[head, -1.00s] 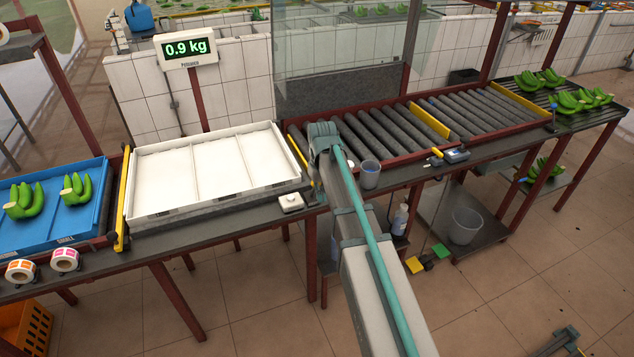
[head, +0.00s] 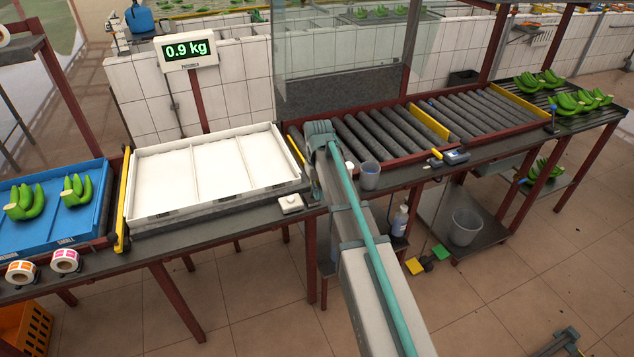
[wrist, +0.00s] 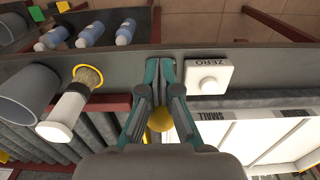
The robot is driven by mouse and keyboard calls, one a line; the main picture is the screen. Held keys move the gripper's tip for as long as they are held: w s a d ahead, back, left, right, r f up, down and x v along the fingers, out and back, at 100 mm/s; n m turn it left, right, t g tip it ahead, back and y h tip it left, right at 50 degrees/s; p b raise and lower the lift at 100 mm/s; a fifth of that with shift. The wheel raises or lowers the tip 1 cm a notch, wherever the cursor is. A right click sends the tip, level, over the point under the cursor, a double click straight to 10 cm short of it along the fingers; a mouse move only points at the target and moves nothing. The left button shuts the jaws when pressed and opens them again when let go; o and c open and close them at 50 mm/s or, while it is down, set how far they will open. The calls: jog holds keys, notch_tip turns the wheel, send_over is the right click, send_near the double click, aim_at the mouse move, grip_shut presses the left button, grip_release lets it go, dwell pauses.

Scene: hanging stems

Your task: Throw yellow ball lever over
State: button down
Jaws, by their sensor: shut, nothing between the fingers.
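The yellow ball (wrist: 161,119) of the lever shows in the wrist view, between the two finger linkages and partly covered by them. The lever's rod and its tilt are hidden. My gripper (wrist: 165,66) is shut and empty, with its fingertips together beyond the ball in the picture, over the dark bench edge. I cannot tell whether the fingers touch the ball.
A white ZERO button box (wrist: 209,77) lies just right of the fingertips. A brush with a white handle (wrist: 62,118) and a grey cup (wrist: 28,95) stand to the left. The white tray (head: 221,204) and roller conveyor (head: 375,137) flank the spot.

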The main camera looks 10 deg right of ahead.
jog(key=shift+w+a, duration=0.2)
jog(key=shift+w, duration=0.9)
jog(key=shift+w+a, duration=0.2)
jog(key=shift+w, duration=0.95)
jog(key=shift+w+a, duration=0.2)
jog(key=shift+w, duration=0.9)
jog(key=shift+s+d+p, duration=0.1)
jog(key=shift+s+p, duration=0.25)
jog(key=shift+s, duration=0.35)
notch_tip(320, 180, up, 10)
jog(key=p, duration=0.5)
